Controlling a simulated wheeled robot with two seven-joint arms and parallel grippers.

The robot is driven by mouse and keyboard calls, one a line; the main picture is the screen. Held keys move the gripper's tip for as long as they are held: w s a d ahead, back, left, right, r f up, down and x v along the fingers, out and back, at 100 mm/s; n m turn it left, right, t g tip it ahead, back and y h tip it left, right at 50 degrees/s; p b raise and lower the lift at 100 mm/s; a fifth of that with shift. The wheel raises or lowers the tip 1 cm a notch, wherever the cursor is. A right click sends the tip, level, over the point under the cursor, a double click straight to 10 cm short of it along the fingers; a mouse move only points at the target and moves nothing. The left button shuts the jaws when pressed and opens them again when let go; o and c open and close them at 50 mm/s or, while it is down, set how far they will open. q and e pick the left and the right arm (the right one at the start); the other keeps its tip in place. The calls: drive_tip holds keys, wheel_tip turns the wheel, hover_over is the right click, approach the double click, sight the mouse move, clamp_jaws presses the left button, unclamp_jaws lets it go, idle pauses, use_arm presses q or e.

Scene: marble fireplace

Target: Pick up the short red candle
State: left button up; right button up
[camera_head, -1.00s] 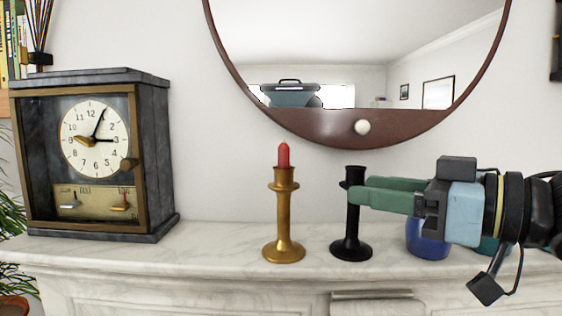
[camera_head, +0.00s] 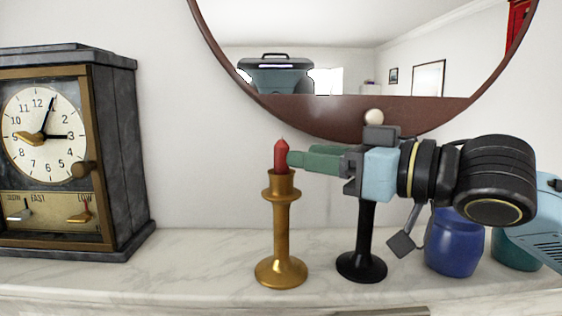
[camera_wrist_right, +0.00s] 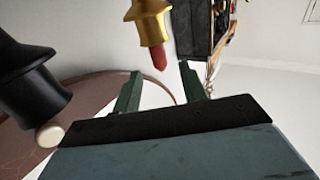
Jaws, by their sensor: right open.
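The short red candle (camera_head: 281,156) stands upright in the brass candlestick (camera_head: 282,230) on the marble mantel. My right gripper (camera_head: 290,160) comes in from the right at candle height, its green fingertips close to the candle's right side. In the right wrist view the candle (camera_wrist_right: 159,57) points down from the brass holder (camera_wrist_right: 150,25). There it lies just past the tips and between the lines of the two open fingers (camera_wrist_right: 160,82). Whether a fingertip touches the candle is unclear. My left gripper is not in view.
A black candlestick (camera_head: 364,240) stands right of the brass one, its top behind my gripper. A blue jar (camera_head: 455,243) and a teal jar (camera_head: 516,250) stand further right. A clock (camera_head: 115,150) is at left. A round mirror (camera_head: 345,118) hangs behind.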

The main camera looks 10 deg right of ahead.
sight(281, 155)
drive_tip(key=p+x, duration=0.1)
drive_tip(key=x, duration=0.4)
drive_tip(key=shift+w+a+f, duration=0.2)
drive_tip(key=shift+w+a, duration=0.15)
drive_tip(key=shift+w, duration=0.05)
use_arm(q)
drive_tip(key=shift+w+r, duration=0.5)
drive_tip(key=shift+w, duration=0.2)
use_arm(e)
drive_tip(key=shift+c, duration=0.2)
clamp_jaws()
